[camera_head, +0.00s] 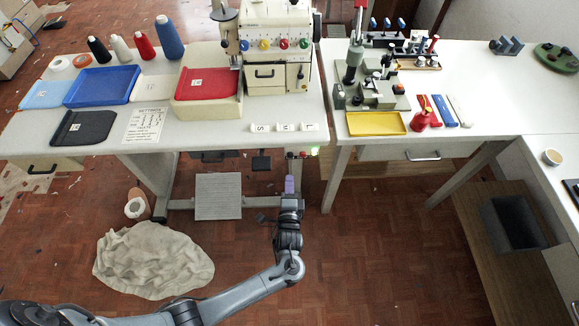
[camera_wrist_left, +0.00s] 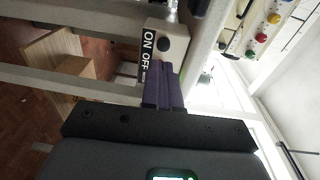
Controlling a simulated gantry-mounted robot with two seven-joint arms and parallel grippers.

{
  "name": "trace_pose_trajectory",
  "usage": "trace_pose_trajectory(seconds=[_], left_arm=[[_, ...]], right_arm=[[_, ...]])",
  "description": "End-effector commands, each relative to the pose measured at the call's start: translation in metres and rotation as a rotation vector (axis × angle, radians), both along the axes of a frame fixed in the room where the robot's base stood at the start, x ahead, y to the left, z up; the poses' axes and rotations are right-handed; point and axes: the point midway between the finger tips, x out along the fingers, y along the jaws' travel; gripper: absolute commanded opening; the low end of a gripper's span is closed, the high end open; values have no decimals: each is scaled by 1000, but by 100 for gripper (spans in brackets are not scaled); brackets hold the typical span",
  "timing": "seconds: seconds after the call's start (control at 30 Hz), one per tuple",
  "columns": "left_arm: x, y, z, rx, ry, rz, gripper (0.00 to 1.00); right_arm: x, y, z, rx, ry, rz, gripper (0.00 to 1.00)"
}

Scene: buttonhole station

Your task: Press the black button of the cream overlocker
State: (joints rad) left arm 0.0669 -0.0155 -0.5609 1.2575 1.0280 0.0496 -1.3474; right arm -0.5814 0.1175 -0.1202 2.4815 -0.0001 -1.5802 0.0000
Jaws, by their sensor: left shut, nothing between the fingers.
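The cream overlocker (camera_head: 277,22) stands at the back of the left table. Its small switch box (camera_head: 297,156) sits under the table's front edge, beside a green glow. In the left wrist view the cream switch box (camera_wrist_left: 178,32) has a black ON/OFF label and a round black button (camera_wrist_left: 166,49). My left gripper (camera_head: 290,178) is below and in front of the box, pointing up at it. Its purple fingers (camera_wrist_left: 162,70) are shut and empty, with the tips close to the black button; I cannot tell whether they touch. My right gripper is not in view.
The table edge and three labelled cards (camera_head: 285,127) lie above the gripper. A grey foot pedal (camera_head: 218,196) is left of my arm on the floor. A beige cloth (camera_head: 150,262) lies further left. The right table (camera_head: 470,95) holds tools and a yellow tray (camera_head: 375,123).

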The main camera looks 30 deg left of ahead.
Motion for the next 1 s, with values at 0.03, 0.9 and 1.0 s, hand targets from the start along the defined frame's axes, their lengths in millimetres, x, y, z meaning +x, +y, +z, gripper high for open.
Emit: trace_pose_trajectory(seconds=[0.03, 0.9, 1.0], left_arm=[[-9, -4, 3, -1, 3, 0, 0], [-51, -26, 4, 1, -1, 1, 0], [-51, -26, 4, 1, -1, 1, 0]], right_arm=[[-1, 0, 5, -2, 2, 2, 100], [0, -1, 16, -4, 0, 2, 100], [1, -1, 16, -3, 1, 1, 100]])
